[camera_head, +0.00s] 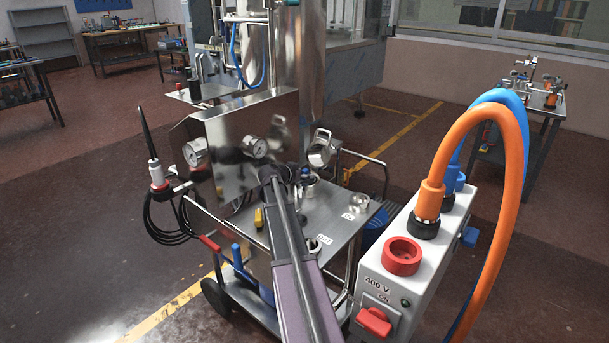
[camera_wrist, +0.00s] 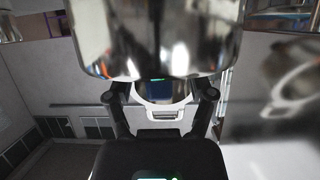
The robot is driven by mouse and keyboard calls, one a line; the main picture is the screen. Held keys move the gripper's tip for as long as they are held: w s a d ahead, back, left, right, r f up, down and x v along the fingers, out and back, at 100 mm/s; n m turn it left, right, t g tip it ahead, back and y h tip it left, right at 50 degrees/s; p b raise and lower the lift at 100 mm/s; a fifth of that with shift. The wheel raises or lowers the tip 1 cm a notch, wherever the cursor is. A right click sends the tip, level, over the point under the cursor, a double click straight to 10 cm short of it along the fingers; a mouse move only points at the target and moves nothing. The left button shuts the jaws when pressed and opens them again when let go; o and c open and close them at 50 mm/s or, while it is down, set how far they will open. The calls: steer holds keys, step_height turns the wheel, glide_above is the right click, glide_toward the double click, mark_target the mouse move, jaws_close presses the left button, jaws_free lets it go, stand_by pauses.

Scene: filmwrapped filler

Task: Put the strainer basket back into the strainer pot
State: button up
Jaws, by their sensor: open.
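My arm reaches over the steel cart, and my gripper (camera_wrist: 162,95) is open in the wrist view. A pale ring-shaped part (camera_wrist: 165,103) shows between its fingers; I cannot tell whether they touch it. A large shiny metal cylinder (camera_wrist: 160,40) fills the top of the wrist view and hides what is behind it. In the head view, a small steel pot (camera_head: 309,190), which looks like the strainer pot, stands beside the end of my arm. A small shiny cup-like part (camera_head: 359,202), possibly the strainer basket, stands to its right, by a label. The gripper's tips are not clear there.
A round polished lid-like part (camera_head: 320,150) stands raised behind the pot. A yellow-handled tool (camera_head: 258,218) lies on the cart top (camera_head: 345,232). A 400 V box (camera_head: 400,265) with thick cables (camera_head: 440,160) stands at the right.

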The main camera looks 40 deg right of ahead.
steer(key=shift+r+p, duration=4.65)
steer(key=shift+r, duration=0.15)
steer(key=s+a+f+n+y, duration=0.1)
steer(key=a+f+n+y, duration=0.15)
steer(key=a, duration=0.85)
steer(key=s+a+f+n+y, duration=0.1)
steer(key=a+f+n+y, duration=0.15)
steer(key=a, duration=0.75)
steer(key=s+a+f+n+y, duration=0.1)
steer(key=a+f+n+y, duration=0.2)
steer(key=a, duration=0.8)
steer(key=s+a+f+n+y, duration=0.1)
steer(key=s+a+n+y, duration=0.2)
steer(key=a, duration=0.5)
steer(key=s+a+f+n+g, duration=0.1)
steer(key=s+a+n, duration=0.2)
steer(key=s+a, duration=0.35)
steer(key=s+a+f+n+y, duration=0.1)
steer(key=s+a+n+y, duration=0.15)
steer(key=a, duration=0.75)
step_height(320, 180, up, 15)
steer(key=p, duration=1.5)
steer(key=shift+a, duration=0.25)
steer(key=shift+s+n, duration=0.2)
steer(key=shift+n, duration=0.05)
